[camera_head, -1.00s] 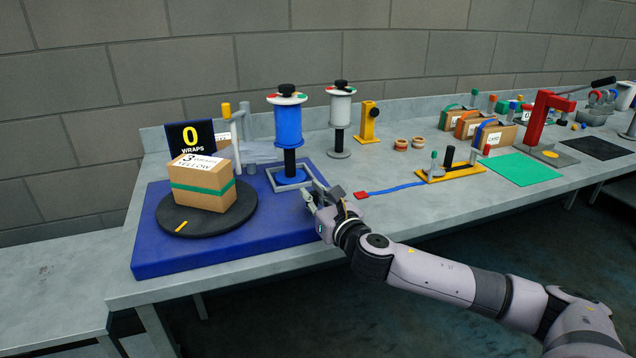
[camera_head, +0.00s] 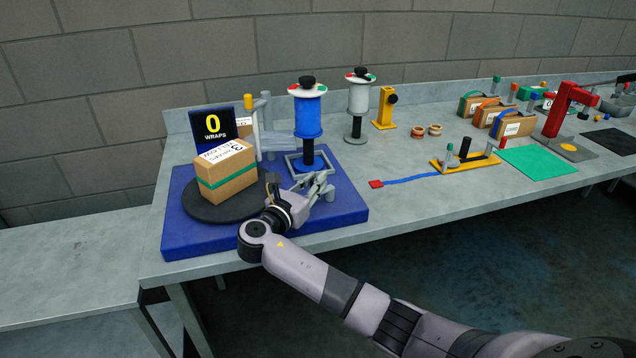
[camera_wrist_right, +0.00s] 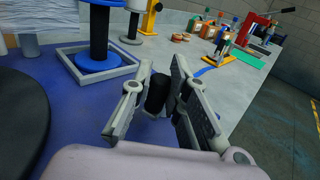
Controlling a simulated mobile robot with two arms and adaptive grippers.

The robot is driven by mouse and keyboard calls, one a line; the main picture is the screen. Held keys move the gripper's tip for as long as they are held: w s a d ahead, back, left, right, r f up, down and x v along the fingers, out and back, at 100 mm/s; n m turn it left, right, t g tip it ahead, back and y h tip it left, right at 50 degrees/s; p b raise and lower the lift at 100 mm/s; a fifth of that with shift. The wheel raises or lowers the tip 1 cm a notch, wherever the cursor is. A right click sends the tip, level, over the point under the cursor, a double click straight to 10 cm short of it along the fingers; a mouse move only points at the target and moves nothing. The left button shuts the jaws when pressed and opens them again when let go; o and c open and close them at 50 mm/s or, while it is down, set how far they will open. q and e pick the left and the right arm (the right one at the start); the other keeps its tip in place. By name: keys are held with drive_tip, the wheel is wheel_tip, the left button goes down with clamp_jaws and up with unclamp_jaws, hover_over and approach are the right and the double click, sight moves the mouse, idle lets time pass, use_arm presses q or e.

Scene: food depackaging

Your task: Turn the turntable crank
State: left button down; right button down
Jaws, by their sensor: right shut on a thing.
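The black turntable (camera_head: 205,212) sits on a blue base (camera_head: 190,246) and bears a cardboard box (camera_head: 226,178) with a green band and a printed label. It also shows at the left edge of the right wrist view (camera_wrist_right: 18,125). My right gripper (camera_head: 325,181) is over the right part of the blue base, fingers pointing right. In the right wrist view its fingers (camera_wrist_right: 161,76) are shut around an upright black crank handle (camera_wrist_right: 157,94). The handle is hidden by the fingers in the head view. My left gripper is not in view.
A display (camera_head: 212,126) reading 0 WRAPS stands behind the box. A blue spool (camera_head: 308,118) stands in a grey square frame close behind my right gripper. A white spool (camera_head: 358,98) and a yellow stand (camera_head: 384,104) are farther back.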

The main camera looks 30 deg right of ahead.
drive_tip(key=shift+w+a+f+m+g+h+b, duration=0.15)
drive_tip(key=shift+w+m+g+h+b, duration=0.3)
drive_tip(key=shift+g, duration=0.25)
drive_tip(key=m+g+b, duration=0.1)
drive_tip(key=m+g+h+b, duration=0.1)
drive_tip(key=g+b, duration=0.1)
drive_tip(key=w+m+g+b, duration=0.1)
drive_tip(key=shift+d+g, duration=0.25)
drive_tip(key=shift+g, duration=0.15)
drive_tip(key=shift+w+d+m+g+h+b, duration=0.1)
drive_tip(key=shift+w+m+g+h+b, duration=0.05)
drive_tip(key=shift+m+g+b, duration=0.65)
drive_tip(key=shift+w+d+m+g+h+b, duration=0.1)
drive_tip(key=shift+m+g+b, duration=0.15)
drive_tip(key=shift+g+b, duration=0.6)
drive_tip(key=shift+t+b, duration=0.25)
drive_tip(key=shift+b, duration=0.05)
drive_tip(key=c, duration=1.5)
unclamp_jaws()
drive_tip(key=shift+c, duration=0.2)
drive_tip(key=shift+r, duration=0.25)
wheel_tip(320, 180, up, 10)
